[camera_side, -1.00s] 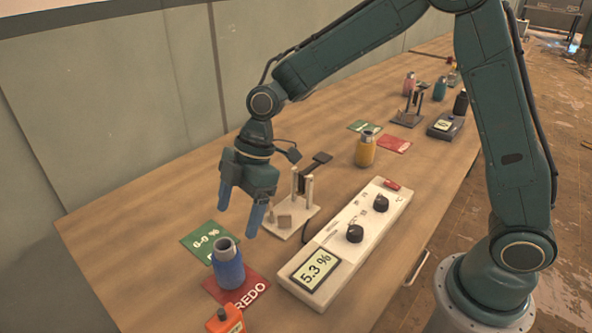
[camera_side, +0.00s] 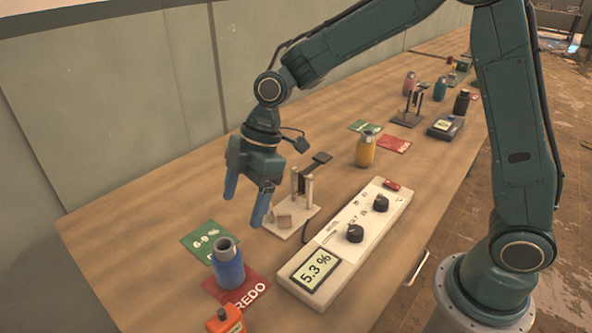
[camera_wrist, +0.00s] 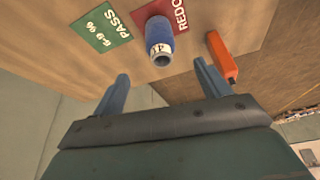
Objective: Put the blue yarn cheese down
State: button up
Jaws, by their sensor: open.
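The blue yarn cheese (camera_side: 228,268) stands upright on the table, on the red REDO card (camera_side: 246,292), near the green card (camera_side: 208,240) marked 6-9 %. It also shows in the wrist view (camera_wrist: 159,38), where the green card reads PASS (camera_wrist: 101,31). My gripper (camera_side: 245,210) is open and empty, above and behind the cheese, apart from it. In the wrist view its two blue fingers (camera_wrist: 162,82) are spread wide, with the cheese beyond them.
A white meter (camera_side: 345,240) reading 5.3 % and its probe stand (camera_side: 290,215) are right of the gripper. An orange object (camera_side: 226,320) is in front of the cheese. A yellow cheese (camera_side: 365,150), more cards and a second meter (camera_side: 445,126) stand farther back.

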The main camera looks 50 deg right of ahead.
jog(key=s+d+r+m+t+h, duration=0.2)
jog(key=s+d+r+m+t, duration=0.1)
jog(key=s+d+r+m, duration=0.65)
jog(key=s+d+r+m+t+h, duration=0.1)
jog(key=s+d+m, duration=0.5)
jog(key=s, duration=0.7)
jog(key=shift+s+d+r+t+h, duration=0.4)
jog(key=shift+d+r+h, duration=0.25)
jog(key=shift+d, duration=0.4)
jog(key=shift+m, duration=0.25)
